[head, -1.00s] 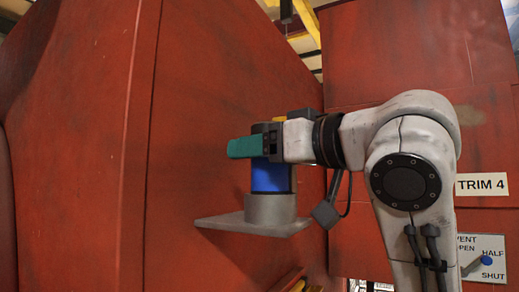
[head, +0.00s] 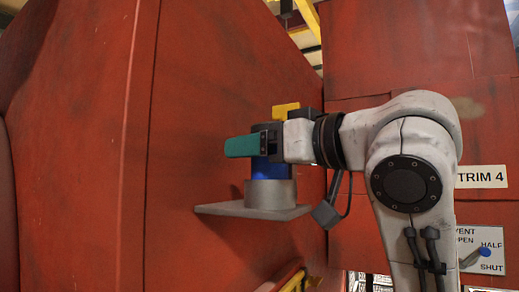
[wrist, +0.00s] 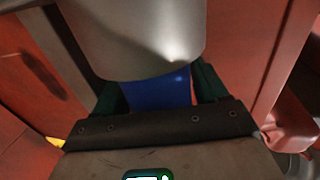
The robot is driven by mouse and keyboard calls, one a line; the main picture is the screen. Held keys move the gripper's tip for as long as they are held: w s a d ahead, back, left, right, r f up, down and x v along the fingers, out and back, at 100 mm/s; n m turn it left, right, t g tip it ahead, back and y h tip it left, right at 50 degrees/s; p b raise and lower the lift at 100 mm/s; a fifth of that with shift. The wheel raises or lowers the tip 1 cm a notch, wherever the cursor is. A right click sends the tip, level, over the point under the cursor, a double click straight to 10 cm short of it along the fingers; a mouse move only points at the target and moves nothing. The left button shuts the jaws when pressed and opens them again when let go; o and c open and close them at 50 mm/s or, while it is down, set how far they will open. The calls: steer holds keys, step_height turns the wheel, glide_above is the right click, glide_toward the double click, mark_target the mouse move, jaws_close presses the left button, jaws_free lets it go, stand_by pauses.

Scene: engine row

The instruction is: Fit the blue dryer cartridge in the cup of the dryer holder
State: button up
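The blue dryer cartridge (head: 268,170) is upright in my gripper (head: 258,147), whose teal fingers lie along its sides. In the wrist view the cartridge (wrist: 158,92) sits between both dark green fingers, which appear to touch it. The dryer holder is a grey plate (head: 222,209) on the red wall with a grey round cup (head: 270,194) on it. The cartridge's lower end is hidden by the cup wall and appears to be inside the cup. The cup (wrist: 140,35) fills the top of the wrist view, close to the fingers. The cup's inside is hidden.
Red casing (head: 75,150) stands close on the left and behind the holder. A yellow piece (head: 286,110) shows just above my gripper. On the right are a TRIM 4 label (head: 482,177) and a vent plate (head: 482,252) with a blue-knobbed lever.

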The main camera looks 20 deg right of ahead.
steer(key=o, duration=0.3)
steer(key=shift+s+d, duration=0.15)
steer(key=shift+s, duration=0.05)
steer(key=b+v, duration=0.2)
steer(key=v, duration=0.8)
steer(key=shift+s, duration=0.25)
stand_by(0.3)
